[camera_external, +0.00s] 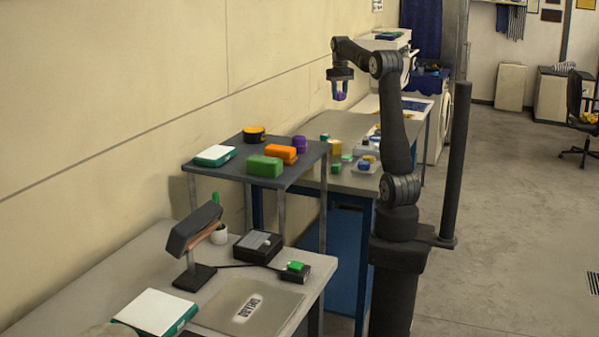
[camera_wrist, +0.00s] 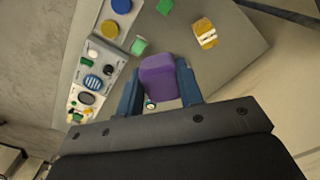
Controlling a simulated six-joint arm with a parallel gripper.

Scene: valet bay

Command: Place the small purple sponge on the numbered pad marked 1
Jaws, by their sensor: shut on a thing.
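My gripper (camera_external: 341,90) is raised above the grey work table, with its fingers pointing down. It is shut on the small purple sponge (camera_external: 340,97). In the wrist view the purple sponge (camera_wrist: 158,76) sits between the two blue fingers of my gripper (camera_wrist: 160,92), clear of the table below. I cannot make out a pad marked 1 in either view; no number is legible.
The grey table (camera_external: 345,127) holds a yellow block (camera_external: 335,168), green pieces and light trays (camera_wrist: 97,72) of small items. A nearer dark shelf (camera_external: 225,167) carries green and orange blocks (camera_external: 281,153) and another purple item (camera_external: 300,144). A desk lamp (camera_external: 194,230) stands in front.

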